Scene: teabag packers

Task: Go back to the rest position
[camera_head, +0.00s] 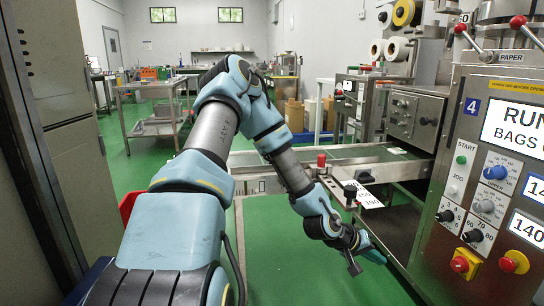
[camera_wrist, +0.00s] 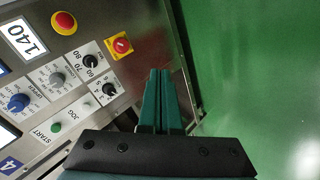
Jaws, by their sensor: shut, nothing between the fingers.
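My gripper (camera_head: 372,252) hangs low in the head view, in front of the packing machine's lower side. My arm reaches from the lower left, bends at the top, and comes down to it. In the wrist view my gripper (camera_wrist: 160,75) shows as two green fingers side by side, shut and empty. The machine's control panel (camera_wrist: 62,92) lies to the left of the fingers in that view. The same control panel (camera_head: 500,185) stands at the right in the head view.
A conveyor (camera_head: 260,157) runs behind the gripper, with a red knob (camera_head: 321,160) and a white label card (camera_head: 367,195) near its end. Green floor (camera_head: 275,260) lies open below. A grey cabinet (camera_head: 75,120) stands close at left, with a steel trolley (camera_head: 150,127) farther back.

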